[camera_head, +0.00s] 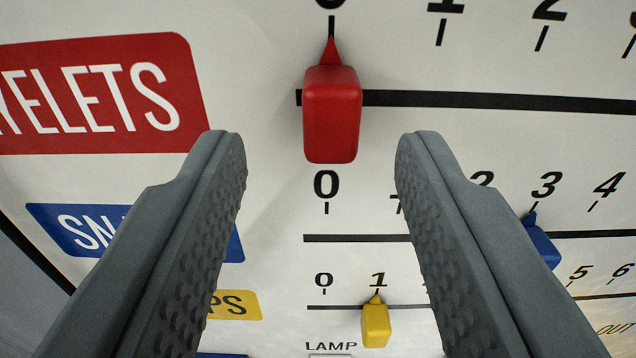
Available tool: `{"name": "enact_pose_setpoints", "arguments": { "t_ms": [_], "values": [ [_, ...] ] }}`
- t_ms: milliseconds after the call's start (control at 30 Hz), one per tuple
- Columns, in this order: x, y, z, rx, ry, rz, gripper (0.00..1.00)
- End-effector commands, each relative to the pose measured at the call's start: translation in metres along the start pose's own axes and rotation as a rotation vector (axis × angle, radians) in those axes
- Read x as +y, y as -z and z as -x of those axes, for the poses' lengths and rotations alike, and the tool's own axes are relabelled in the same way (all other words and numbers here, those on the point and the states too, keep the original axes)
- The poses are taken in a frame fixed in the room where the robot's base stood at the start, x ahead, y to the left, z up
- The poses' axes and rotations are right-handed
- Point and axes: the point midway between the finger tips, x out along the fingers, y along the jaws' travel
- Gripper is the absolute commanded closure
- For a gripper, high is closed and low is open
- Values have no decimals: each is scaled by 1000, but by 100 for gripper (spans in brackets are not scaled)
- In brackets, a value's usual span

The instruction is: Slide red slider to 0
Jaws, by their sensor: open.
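The red slider (332,115) is a red block with a pointed tip on a black slot (480,99) in a white panel. It sits at the slot's left end, and its tip points up at the 0 mark (331,25), whose digit is partly cut off by the top edge. My gripper (321,145) is open, with one grey finger on each side of the slider. Clear gaps show between the slider and both fingertips, so nothing is held.
A blue slider (540,242) near 3 is partly hidden behind the right finger. A yellow slider (376,324) stands at 1 on the lower scale. A red EYELETS label (100,95) is at left. Blue and yellow labels are partly hidden by the left finger.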

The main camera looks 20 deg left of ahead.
Motion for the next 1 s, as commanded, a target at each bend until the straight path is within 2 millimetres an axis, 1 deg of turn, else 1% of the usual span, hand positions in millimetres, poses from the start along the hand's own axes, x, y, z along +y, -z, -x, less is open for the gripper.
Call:
{"name": "enact_pose_setpoints", "arguments": {
  "t_ms": [33,500,700,900,1000],
  "values": [
    [0,0,9,0,0,0,58],
    [0,0,87,1,0,-1,58],
    [-1,0,116,1,1,0,58],
    [-1,0,130,-1,2,0,58],
    [-1,-1,132,-1,2,0,58]
  ]
}}
